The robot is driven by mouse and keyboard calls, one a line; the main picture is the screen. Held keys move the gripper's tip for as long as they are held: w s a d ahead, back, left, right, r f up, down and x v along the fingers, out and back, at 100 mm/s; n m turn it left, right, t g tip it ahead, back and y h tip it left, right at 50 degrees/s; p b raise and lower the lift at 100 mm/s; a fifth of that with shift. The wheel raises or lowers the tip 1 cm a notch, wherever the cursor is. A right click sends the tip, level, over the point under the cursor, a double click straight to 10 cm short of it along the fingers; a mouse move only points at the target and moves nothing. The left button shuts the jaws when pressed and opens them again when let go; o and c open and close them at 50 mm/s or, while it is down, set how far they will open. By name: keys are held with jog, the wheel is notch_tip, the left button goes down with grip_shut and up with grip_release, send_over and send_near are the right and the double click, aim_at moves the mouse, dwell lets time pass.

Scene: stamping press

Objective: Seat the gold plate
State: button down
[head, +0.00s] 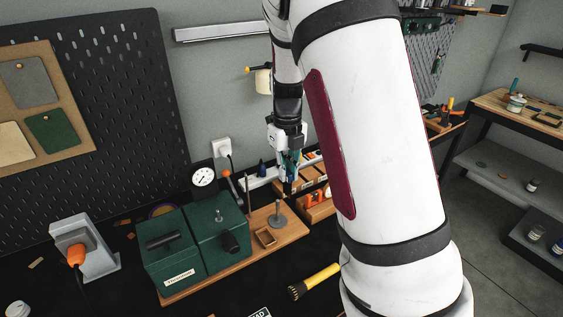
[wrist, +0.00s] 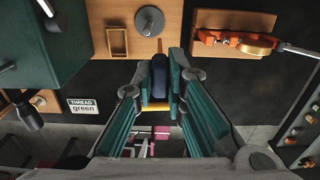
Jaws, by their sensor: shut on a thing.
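My gripper (head: 290,178) hangs in front of the wall, above the right end of the wooden board. In the wrist view its teal fingers (wrist: 161,85) are shut on a dark blue piece (wrist: 158,72). A gold-yellow edge (wrist: 156,105) shows at the near end of this piece. I cannot tell whether it is the gold plate, as the fingers hide its sides. The green machine (head: 215,245), with black knobs and a white label, stands on the wooden board (head: 232,278). It also shows at the left of the wrist view (wrist: 45,45).
A small wooden frame (head: 265,237) and a grey round base with a post (head: 279,221) stand on the board beside the machine. A dial gauge (head: 204,178) stands behind. A yellow-handled brush (head: 315,281) lies in front.

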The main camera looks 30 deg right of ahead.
jog(key=shift+w, duration=0.25)
jog(key=shift+f+b, duration=0.45)
jog(key=shift+f, duration=1.55)
jog(key=d+b, duration=0.2)
jog(key=d, duration=0.8)
jog(key=shift+w, duration=0.15)
jog(key=shift+f, duration=0.1)
dwell(1.2)
jog(key=shift+f+b, duration=1.05)
jog(key=shift+f, duration=1.25)
jog(key=c, duration=1.5)
grip_release()
jog(key=shift+c, duration=0.2)
